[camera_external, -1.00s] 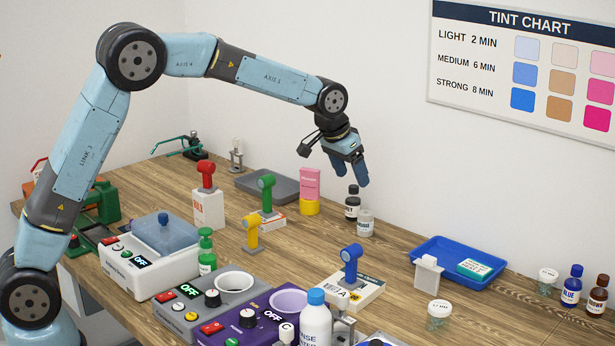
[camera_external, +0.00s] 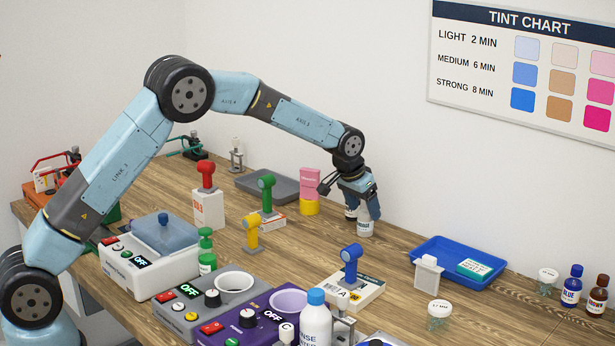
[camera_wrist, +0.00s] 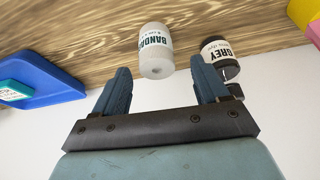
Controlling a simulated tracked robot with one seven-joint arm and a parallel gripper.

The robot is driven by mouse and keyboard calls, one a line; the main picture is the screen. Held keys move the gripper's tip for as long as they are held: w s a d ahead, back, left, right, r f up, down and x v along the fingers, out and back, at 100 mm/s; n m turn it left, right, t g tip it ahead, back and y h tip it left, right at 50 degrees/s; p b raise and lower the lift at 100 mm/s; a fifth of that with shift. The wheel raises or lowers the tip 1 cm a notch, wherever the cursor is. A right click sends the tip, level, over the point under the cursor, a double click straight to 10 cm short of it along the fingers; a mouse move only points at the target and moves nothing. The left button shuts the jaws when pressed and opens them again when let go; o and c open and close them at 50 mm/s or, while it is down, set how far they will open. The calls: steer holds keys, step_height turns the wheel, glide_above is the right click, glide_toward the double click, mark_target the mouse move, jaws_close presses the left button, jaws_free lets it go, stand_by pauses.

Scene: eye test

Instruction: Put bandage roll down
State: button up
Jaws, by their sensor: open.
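The bandage roll (camera_external: 365,230) is a small white cylinder with a label, standing upright on the wooden table towards the back. In the wrist view the bandage roll (camera_wrist: 155,45) is upside down in the picture, between the two fingertips. My gripper (camera_external: 362,206) points down right above the roll and hides its top. In the wrist view my gripper (camera_wrist: 163,72) is open, with a visible gap on each side of the roll; I see no finger contact.
A dark bottle labelled GREY (camera_wrist: 216,48) stands close beside the roll, near one finger. A blue tray (camera_external: 421,254) lies to the right, and a pink box on a yellow base (camera_external: 310,183) stands to the left. Bare table lies in front of the roll.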

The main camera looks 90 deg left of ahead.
mark_target(366, 213)
steer(key=shift+x, duration=2.7)
steer(key=shift+d, duration=0.2)
steer(key=shift+c, duration=0.4)
steer(key=c, duration=1.1)
steer(key=shift+o, duration=0.2)
steer(key=shift+r, duration=0.1)
